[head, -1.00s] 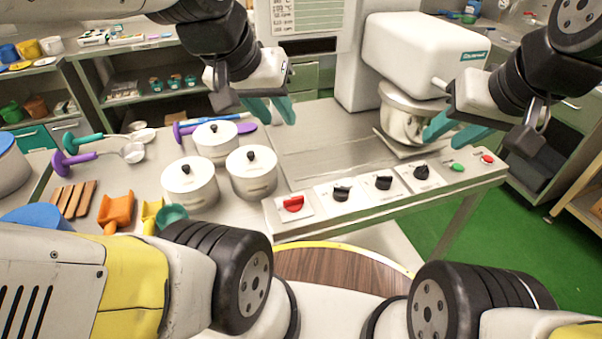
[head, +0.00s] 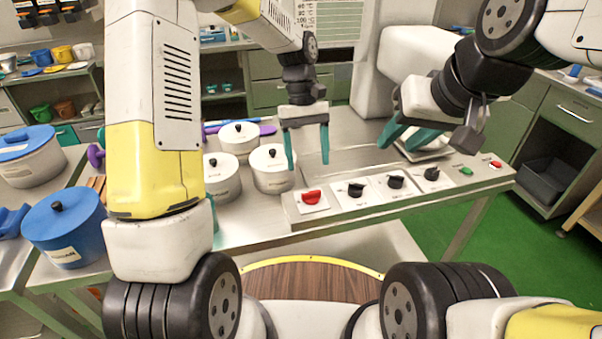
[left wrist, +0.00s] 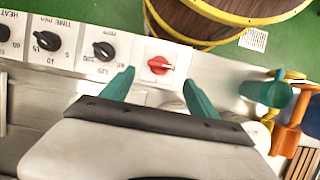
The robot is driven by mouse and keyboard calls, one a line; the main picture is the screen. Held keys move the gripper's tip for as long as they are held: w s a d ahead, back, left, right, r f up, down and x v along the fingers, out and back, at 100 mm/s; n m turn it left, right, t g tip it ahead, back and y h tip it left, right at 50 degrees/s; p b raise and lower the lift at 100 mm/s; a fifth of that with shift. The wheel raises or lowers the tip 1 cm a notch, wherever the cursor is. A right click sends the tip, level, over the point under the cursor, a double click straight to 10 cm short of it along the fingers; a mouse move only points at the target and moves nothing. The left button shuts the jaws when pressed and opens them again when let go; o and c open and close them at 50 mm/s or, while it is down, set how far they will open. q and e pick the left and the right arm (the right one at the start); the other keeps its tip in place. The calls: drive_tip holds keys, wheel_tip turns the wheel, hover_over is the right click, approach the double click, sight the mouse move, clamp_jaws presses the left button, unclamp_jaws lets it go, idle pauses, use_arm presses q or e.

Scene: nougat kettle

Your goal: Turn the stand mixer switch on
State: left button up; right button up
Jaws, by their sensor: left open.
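The white stand mixer (head: 418,52) stands at the back right in the head view, its bowl largely hidden by my right arm. The sloped control panel (head: 400,203) at the table's front edge carries a red knob (head: 311,197) at its left end. In the left wrist view the red knob (left wrist: 160,65) sits just beyond and between my fingertips, with its light mark toward the right. My left gripper (head: 308,160) is open and empty, pointing down above and behind the knob, apart from it. My right gripper (head: 394,148) is open and empty in front of the mixer.
Several black knobs, including one nearby (head: 356,189), a green button (head: 466,171) and a red button (head: 496,164) line the panel. White lidded pots (head: 271,170) stand left of my left gripper. Blue-lidded pots (head: 64,235) are further left. A wooden barrel (head: 315,282) is below.

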sight(311, 191)
use_arm(q)
drive_tip(key=x, duration=0.8)
drive_tip(key=shift+f, duration=0.2)
drive_tip(key=shift+c, duration=0.4)
drive_tip(key=c, duration=1.3)
